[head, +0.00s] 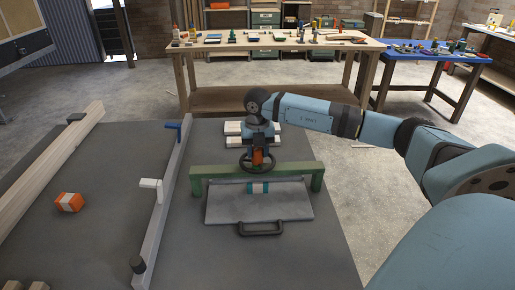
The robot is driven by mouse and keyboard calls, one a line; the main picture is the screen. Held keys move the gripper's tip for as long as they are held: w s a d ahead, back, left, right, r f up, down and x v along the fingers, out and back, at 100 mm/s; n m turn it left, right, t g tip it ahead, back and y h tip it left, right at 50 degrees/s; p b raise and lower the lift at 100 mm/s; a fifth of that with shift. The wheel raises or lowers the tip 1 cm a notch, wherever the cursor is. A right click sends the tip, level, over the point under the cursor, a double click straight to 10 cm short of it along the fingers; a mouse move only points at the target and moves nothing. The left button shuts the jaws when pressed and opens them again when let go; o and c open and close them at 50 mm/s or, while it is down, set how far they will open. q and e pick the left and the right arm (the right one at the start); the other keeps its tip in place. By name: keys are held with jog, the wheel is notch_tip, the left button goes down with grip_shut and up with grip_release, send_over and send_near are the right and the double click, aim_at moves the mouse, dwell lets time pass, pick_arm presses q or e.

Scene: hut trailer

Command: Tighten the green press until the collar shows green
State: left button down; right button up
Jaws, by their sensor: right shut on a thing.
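The green press (205,171) is a green frame standing on the dark grey bench, with a crossbar over a flat grey plate (280,207). A black handwheel (242,163) sits above the middle of the crossbar. My right gripper (259,148) comes down from above and is shut on the handwheel; its fingertips are partly hidden. An orange part (257,158) shows at the wheel's centre; I cannot tell if it is the collar. A small teal and white piece (258,187) lies below the crossbar on the plate. My left gripper is out of view.
A black handle (261,229) is at the plate's front. A pale rail (169,190) with a blue lever (171,127) runs left of the press. An orange and white block (69,202) lies further left. Pale boards (233,128) lie behind the press.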

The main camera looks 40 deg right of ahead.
aim_at(257, 148)
jog(key=shift+d+r+m, duration=0.1)
jog(key=shift+m, duration=1.1)
jog(key=shift+p, duration=0.3)
jog(key=o, duration=0.9)
notch_tip(257, 148, up, 14)
jog(key=shift+f, duration=0.1)
